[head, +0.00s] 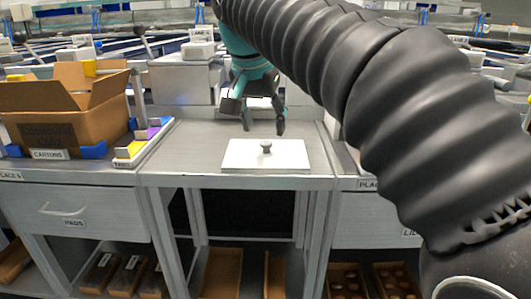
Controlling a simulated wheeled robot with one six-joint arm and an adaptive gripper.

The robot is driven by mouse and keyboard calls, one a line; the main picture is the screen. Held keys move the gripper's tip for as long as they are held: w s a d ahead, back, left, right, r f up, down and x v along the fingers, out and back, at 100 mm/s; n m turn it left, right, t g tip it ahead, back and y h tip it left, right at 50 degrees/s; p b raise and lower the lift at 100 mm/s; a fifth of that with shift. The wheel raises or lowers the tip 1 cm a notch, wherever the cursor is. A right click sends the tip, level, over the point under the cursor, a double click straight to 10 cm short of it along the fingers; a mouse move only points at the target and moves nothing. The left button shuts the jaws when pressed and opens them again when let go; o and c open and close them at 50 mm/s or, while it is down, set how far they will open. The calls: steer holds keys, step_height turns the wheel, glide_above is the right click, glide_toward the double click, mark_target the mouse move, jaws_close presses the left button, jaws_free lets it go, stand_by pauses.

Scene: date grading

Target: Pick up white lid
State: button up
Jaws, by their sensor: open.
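The white lid (240,156) lies flat on the grey table, near its front edge. It is a thin rectangular plate with a dark knob (266,147) standing at its middle. My gripper (265,127) is above and just behind the lid, pointing down, with its dark fingers apart and nothing between them. It does not appear to touch the lid or the knob. The large black ribbed sleeve of my arm covers the right side of the view.
An open cardboard box (65,110) stands at the left, next to a tray (145,145) with yellow and purple pieces. A closed drawer (75,212) is below the box. Brown trays (222,272) sit on the lower shelf. The table left of the lid is clear.

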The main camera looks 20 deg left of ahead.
mark_target(265, 143)
steer(key=shift+a+x, duration=0.1)
steer(key=shift+x, duration=1.35)
steer(key=shift+a+x, duration=0.15)
steer(key=shift+x, duration=1.25)
steer(key=shift+w, duration=0.1)
steer(key=c, duration=1.1)
